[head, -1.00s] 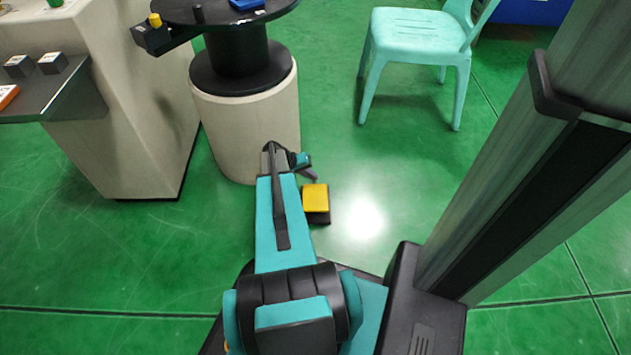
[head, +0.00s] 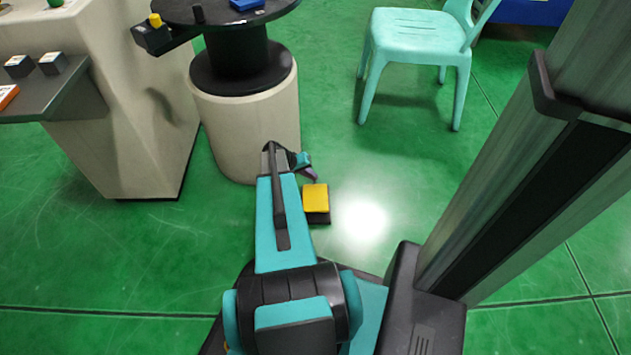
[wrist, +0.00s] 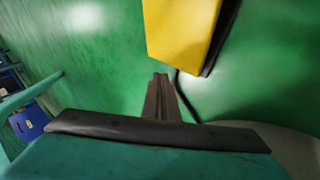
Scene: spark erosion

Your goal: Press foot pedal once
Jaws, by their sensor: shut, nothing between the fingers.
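The foot pedal has a yellow top (head: 315,198) and a dark base, and it lies on the green floor to the right of my arm's end in the head view. In the wrist view the yellow pedal (wrist: 182,30) is at the top, just beyond the fingertips. My gripper (wrist: 160,77) is shut and empty, with green floor showing between its tips and the pedal in that picture. In the head view my gripper (head: 312,176) is small, just above the pedal's far edge. I cannot tell whether it touches the pedal.
A pale cylindrical pedestal (head: 245,125) with a dark round top stands just beyond my arm. A beige cabinet (head: 130,130) stands at left, and a turquoise chair (head: 415,40) at upper right. A dark cable (wrist: 186,98) runs from the pedal. Floor right of the pedal is clear.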

